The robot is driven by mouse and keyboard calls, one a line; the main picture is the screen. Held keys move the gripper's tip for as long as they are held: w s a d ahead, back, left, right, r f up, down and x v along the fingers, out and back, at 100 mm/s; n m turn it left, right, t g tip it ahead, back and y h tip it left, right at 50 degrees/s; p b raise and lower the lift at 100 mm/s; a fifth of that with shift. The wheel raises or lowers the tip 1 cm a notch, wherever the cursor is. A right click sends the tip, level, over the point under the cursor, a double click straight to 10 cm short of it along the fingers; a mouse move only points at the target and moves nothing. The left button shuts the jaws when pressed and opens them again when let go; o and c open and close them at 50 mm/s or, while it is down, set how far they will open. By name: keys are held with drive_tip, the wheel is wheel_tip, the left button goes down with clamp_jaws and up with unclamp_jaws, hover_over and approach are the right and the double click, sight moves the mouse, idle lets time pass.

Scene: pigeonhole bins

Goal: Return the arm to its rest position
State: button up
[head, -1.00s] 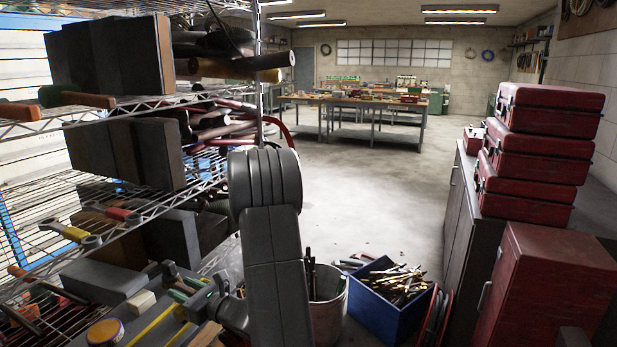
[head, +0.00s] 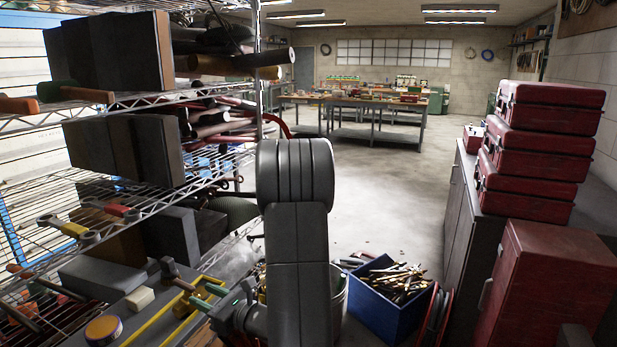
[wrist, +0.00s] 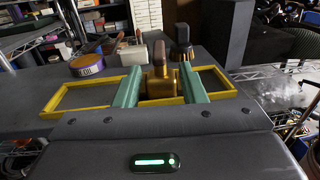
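My gripper (wrist: 162,69) shows in the wrist view as two green fingers set apart, with a gap between them. It is open. A brass-coloured block (wrist: 161,86) shows in that gap, beyond the fingers, and does not appear to be gripped. A yellow rectangular outline (wrist: 80,85) lies around it on the grey shelf surface (wrist: 30,92). In the head view my gripper (head: 229,297) is low beside the shelf, partly hidden by my dark arm. The yellow outline (head: 150,323) is left of it.
A blue bin (head: 385,315) of tools stands on the floor. Red toolboxes (head: 540,150) are at right. Open floor lies in the middle.

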sight(195, 289)
drive_tip(key=v, duration=0.6)
drive_tip(key=p+x, duration=0.1)
drive_tip(key=x, duration=1.2)
drive_tip(key=shift+a, duration=0.2)
drive_tip(key=shift+w+a+r+g+p, duration=0.2)
drive_tip(key=shift+a+r+g+p, duration=0.1)
drive_tip(key=shift+p, duration=0.5)
drive_tip(key=shift+d+n+g+y+p, duration=0.2)
drive_tip(key=shift+n+g+y+p, duration=0.3)
drive_tip(key=shift+n+g+p, duration=0.3)
drive_tip(key=b+v, duration=0.4)
drive_tip(key=v, duration=1)
drive_tip(key=x, duration=0.4)
drive_tip(key=p+x, duration=0.1)
drive_tip(key=x, duration=0.4)
drive_tip(key=p+x, duration=0.1)
drive_tip(key=x, duration=0.3)
drive_tip(key=shift+a+f, duration=0.25)
drive_tip(key=shift+f, duration=0.05)
drive_tip(key=shift+s+r, duration=0.1)
